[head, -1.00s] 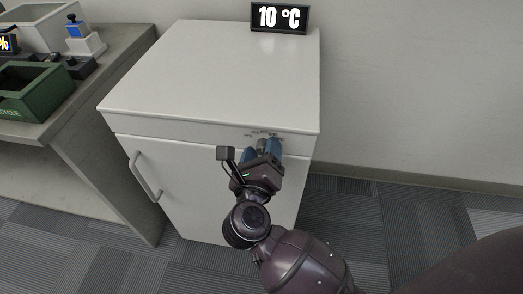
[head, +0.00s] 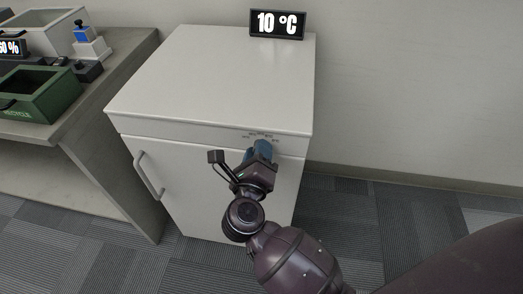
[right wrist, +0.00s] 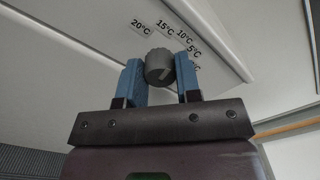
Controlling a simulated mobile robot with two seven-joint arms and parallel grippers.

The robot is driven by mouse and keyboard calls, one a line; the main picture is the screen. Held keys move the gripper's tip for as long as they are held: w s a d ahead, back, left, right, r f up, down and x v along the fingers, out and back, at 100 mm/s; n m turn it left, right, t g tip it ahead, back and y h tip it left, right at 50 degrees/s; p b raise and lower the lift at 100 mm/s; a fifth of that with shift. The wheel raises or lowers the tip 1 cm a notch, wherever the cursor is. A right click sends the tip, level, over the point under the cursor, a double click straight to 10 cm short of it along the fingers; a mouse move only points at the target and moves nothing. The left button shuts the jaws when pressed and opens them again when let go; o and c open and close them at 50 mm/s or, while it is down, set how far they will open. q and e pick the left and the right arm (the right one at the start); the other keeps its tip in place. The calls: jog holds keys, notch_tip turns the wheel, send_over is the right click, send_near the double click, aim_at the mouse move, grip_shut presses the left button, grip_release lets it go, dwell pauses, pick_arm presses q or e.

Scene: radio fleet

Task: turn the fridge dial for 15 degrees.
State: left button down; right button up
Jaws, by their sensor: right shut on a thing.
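The white fridge (head: 205,80) stands in the middle of the head view, its door (head: 190,180) shut. A black display (head: 277,24) on its top reads 10 °C. The grey round dial (right wrist: 159,66) is on the fridge's front upper strip. Printed labels curve around it: 20°C, 15°C, 10°C, 5°C and one partly hidden by a finger. A light mark shows on the dial's face. My right gripper (head: 264,149) is at the dial, its blue fingers shut on it from both sides; it also shows in the right wrist view (right wrist: 160,80). My left gripper is not in view.
A grey table (head: 110,95) stands left of the fridge, with a green bin (head: 40,95), a grey bin and small devices. The fridge door has a bar handle (head: 148,176). The carpet right of the fridge is clear.

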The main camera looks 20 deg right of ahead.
jog(key=n+p, duration=0.3)
jog(key=shift+n, duration=0.3)
dwell(0.3)
jog(key=o, duration=0.9)
